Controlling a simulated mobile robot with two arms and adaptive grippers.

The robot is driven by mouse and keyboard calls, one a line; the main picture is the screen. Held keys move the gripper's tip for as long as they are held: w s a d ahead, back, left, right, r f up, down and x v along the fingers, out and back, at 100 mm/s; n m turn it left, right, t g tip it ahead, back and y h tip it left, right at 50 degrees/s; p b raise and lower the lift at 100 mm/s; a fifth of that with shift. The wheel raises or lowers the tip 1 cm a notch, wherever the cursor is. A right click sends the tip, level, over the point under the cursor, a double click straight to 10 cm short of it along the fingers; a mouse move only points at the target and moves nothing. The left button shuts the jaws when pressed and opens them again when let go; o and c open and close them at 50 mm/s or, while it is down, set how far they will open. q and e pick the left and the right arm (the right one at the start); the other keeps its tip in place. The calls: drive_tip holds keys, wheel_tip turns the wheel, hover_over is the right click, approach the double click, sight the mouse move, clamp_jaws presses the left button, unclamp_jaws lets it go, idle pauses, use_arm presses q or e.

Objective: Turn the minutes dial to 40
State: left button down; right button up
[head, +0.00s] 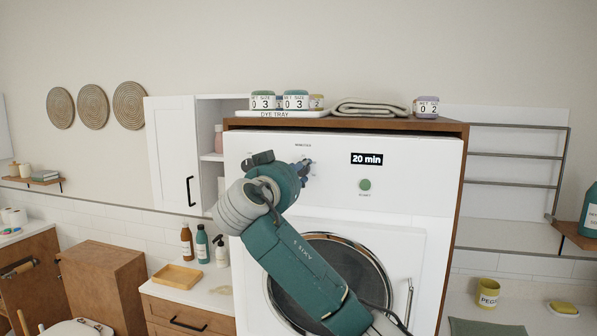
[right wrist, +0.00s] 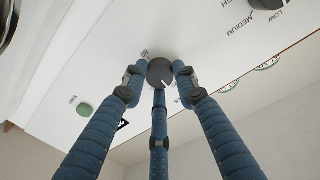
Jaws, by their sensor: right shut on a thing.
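The minutes dial (right wrist: 160,72) is a dark round knob with a white pointer mark on the machine's white front panel. A printed 60 shows beside it in the right wrist view. My right gripper (right wrist: 160,78) is shut on the dial, its blue fingers around the knob. In the head view my right gripper (head: 305,168) is at the panel and hides most of the dial. The display (head: 366,159) on the panel reads 20 min. My left gripper is not in view.
A green button (head: 365,184) sits right of the dial, below the display. Another dark knob (right wrist: 268,3) has LOW and MEDIUM labels near it. A dye tray (head: 290,114) with several small jars and a folded towel (head: 371,108) lie on top of the wooden cabinet.

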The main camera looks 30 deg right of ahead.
drive_tip(key=shift+r, duration=0.15)
drive_tip(key=shift+s+d+r+m+y+b, duration=0.1)
drive_tip(key=shift+m+y+b, duration=0.2)
drive_tip(key=shift+m+b, duration=5.65)
drive_tip(key=o, duration=0.9)
drive_tip(key=shift+o, duration=1.2)
drive_tip(key=shift+s+d+b, duration=0.1)
drive_tip(key=shift+s+b, duration=0.05)
drive_tip(key=shift+b, duration=0.15)
